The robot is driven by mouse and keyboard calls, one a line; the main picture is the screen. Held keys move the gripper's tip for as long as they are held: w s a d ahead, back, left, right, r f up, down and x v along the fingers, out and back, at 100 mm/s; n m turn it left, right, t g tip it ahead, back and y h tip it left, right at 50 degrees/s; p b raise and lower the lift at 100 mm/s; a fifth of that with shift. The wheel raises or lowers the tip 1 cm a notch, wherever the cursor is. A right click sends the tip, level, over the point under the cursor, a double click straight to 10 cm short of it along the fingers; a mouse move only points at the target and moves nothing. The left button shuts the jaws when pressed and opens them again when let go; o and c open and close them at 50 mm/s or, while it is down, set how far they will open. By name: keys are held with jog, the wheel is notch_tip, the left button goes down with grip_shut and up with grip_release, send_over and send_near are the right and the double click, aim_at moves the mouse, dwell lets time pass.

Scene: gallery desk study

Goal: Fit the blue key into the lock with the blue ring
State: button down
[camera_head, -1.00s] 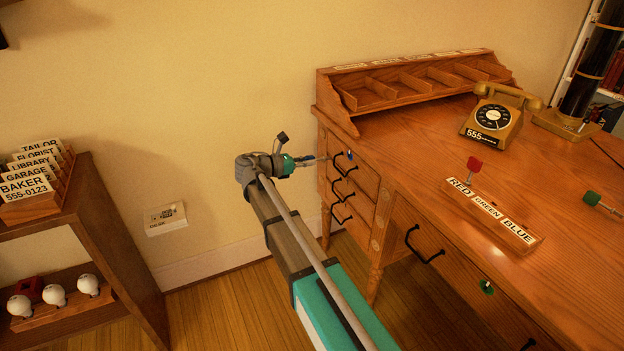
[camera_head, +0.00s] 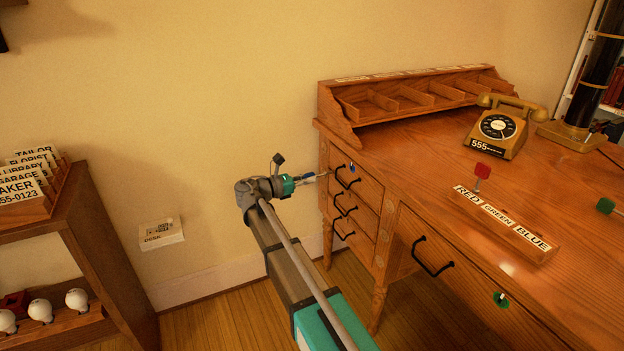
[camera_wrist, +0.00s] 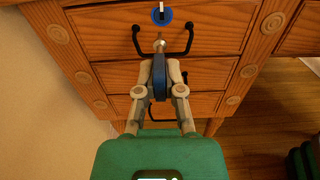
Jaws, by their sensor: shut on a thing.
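My gripper (camera_wrist: 159,85) is shut on the blue key, seen in the wrist view. The key's blue head (camera_wrist: 159,86) is between the fingers and its metal shaft points toward the drawer front. The lock with the blue ring (camera_wrist: 162,16) is on the top small drawer, above the key's tip in the wrist view, with a visible gap. In the head view my gripper (camera_head: 302,179) holds the blue key (camera_head: 309,176) to the left of the drawers. The blue-ringed lock (camera_head: 352,168) shows to the right of the key, apart from it.
A black handle (camera_wrist: 163,50) sits just below the blue lock, close to the key shaft. A red key (camera_head: 482,171) stands in the RED GREEN BLUE block (camera_head: 505,222). A green lock (camera_head: 500,299) is on the wide drawer. A telephone (camera_head: 500,128) stands on the desk.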

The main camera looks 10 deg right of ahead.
aim_at(325, 175)
jog(key=shift+d, duration=0.2)
jog(key=shift+w+d, duration=0.1)
jog(key=shift+d, duration=0.5)
jog(key=shift+x, duration=1.9)
jog(key=shift+x, duration=1.75)
dwell(0.7)
jog(key=c, duration=0.7)
grip_release()
jog(key=o, duration=0.5)
